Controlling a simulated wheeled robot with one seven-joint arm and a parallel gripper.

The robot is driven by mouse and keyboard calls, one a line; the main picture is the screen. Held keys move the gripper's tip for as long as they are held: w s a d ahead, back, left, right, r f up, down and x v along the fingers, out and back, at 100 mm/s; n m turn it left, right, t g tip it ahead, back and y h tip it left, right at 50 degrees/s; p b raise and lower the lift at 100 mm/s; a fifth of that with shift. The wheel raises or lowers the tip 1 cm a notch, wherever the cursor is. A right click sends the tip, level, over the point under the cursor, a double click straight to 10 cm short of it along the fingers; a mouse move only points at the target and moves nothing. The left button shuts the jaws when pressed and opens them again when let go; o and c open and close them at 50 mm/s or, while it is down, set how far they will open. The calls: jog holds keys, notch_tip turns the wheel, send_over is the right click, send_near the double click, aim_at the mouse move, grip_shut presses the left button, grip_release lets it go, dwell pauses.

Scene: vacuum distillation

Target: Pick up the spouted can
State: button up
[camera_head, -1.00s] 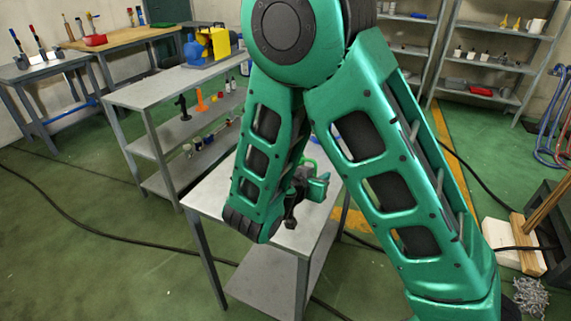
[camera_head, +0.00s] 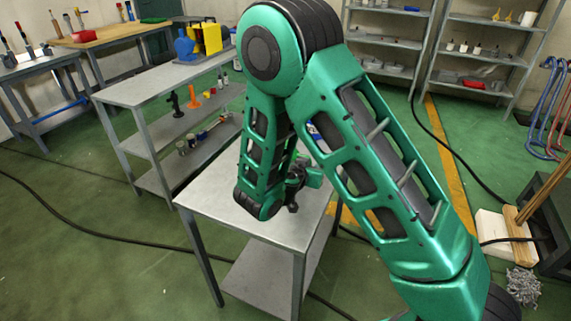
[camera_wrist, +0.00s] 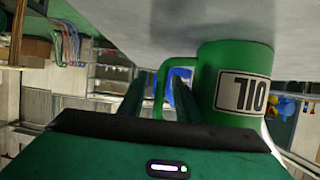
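The spouted can is a green can (camera_wrist: 230,75) with a white label reading "OIL", upside down in the wrist view. It stands on the grey metal surface at the top of that picture. Its loop handle (camera_wrist: 162,82) faces my gripper (camera_wrist: 158,85). My gripper's two dark fingers are apart, and the handle shows between them. I cannot tell whether they touch it. The spout does not show clearly. In the head view my gripper (camera_head: 295,188) is low over the small metal table (camera_head: 225,190).
A grey shelf unit (camera_head: 150,88) with yellow and blue equipment (camera_head: 205,40) stands behind the table. Storage shelves (camera_head: 480,55) line the back wall. A black cable (camera_head: 90,225) runs over the green floor. The table's front left part is bare.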

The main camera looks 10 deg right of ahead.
jog(key=shift+w+d+f, duration=0.15)
jog(key=shift+w+d, duration=0.1)
jog(key=shift+w, duration=0.1)
grip_shut()
dwell(1.2)
